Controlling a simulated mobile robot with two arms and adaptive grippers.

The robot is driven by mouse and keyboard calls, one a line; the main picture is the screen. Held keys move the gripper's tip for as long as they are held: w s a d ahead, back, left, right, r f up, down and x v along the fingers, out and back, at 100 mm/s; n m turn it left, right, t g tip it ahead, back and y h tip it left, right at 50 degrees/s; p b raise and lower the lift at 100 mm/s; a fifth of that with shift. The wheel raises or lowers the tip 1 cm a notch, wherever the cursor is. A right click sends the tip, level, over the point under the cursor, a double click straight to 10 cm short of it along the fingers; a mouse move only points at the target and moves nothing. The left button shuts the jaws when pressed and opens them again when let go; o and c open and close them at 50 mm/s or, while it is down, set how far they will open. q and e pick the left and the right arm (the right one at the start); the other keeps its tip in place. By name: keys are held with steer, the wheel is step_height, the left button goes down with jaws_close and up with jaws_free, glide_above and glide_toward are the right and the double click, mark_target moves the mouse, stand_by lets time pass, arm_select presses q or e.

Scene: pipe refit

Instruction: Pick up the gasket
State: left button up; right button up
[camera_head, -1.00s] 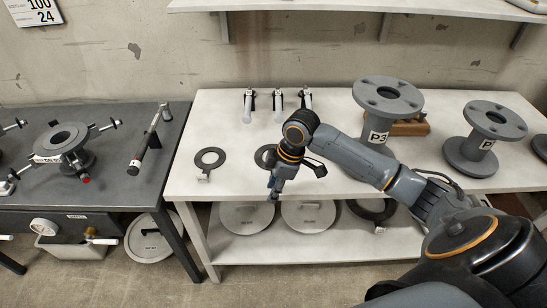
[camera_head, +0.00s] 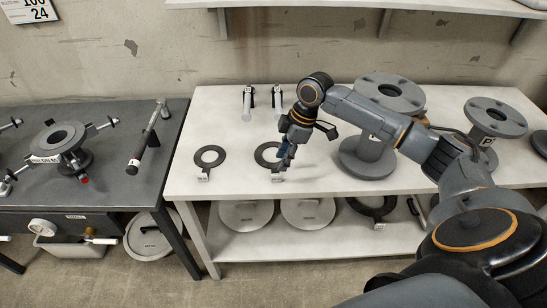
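Two flat black ring gaskets with small white tags lie on the white table. The left gasket (camera_head: 210,156) is in full view. The right gasket (camera_head: 264,154) is partly covered on its right side by my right gripper (camera_head: 285,160). That gripper points down at the right edge of this ring, with its fingertips small and dark. I cannot tell whether it touches the ring or whether the fingers are open or shut. A third black ring (camera_head: 372,208) is on the lower shelf. My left gripper is not in view.
Flanged pipe spools (camera_head: 367,158) and (camera_head: 482,150) stand on the right of the white table (camera_head: 190,185). Two grey-handled tools (camera_head: 247,103) lie at the back. A dark bench (camera_head: 120,180) on the left holds a flanged fitting (camera_head: 62,146). Round covers (camera_head: 246,214) rest on the lower shelf.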

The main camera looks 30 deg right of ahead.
mark_target(276, 175)
steer(key=shift+s+p+x, duration=0.15)
steer(key=shift+p+x, duration=0.1)
steer(key=shift+x, duration=1.25)
steer(key=shift+s+p+x, duration=0.1)
steer(key=shift+p+x, duration=0.15)
steer(key=shift+x, duration=1.2)
jaws_close()
